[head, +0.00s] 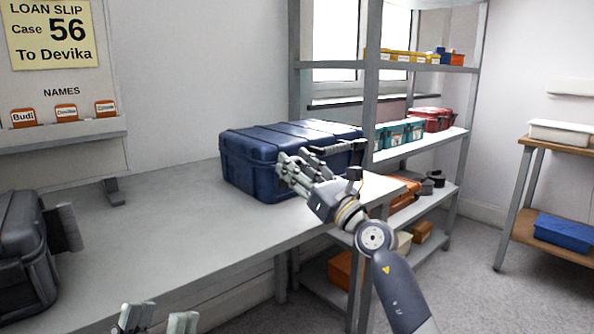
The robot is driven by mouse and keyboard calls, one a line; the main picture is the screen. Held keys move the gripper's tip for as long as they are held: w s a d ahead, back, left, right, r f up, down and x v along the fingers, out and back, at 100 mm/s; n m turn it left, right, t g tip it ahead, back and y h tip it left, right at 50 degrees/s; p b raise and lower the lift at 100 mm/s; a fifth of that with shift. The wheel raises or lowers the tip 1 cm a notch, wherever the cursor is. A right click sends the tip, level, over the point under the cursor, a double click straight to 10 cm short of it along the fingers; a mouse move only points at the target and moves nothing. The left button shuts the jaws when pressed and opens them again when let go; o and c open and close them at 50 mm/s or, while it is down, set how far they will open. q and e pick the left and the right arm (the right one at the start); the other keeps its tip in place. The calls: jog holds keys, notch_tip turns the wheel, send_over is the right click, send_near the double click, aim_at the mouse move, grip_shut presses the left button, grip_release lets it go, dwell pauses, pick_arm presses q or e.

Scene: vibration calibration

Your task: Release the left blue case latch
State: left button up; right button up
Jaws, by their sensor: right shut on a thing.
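The blue case (255,165) stands closed on the grey worktop, near its far right end. Its dark handle (338,147) shows on the front side. My right gripper (287,163) is at the front of the case, left of the handle. Its fingers are shut on the left latch, which they hide almost wholly.
A dark case (22,255) stands at the left end of the worktop (180,235). The worktop between the two cases is clear. A grey shelf rack (370,100) with teal and red cases stands just right of the blue case.

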dwell(0.3)
jog(key=o, duration=1.1)
jog(key=shift+c, duration=0.2)
jog(key=shift+f, duration=0.1)
jog(key=v, duration=1.2)
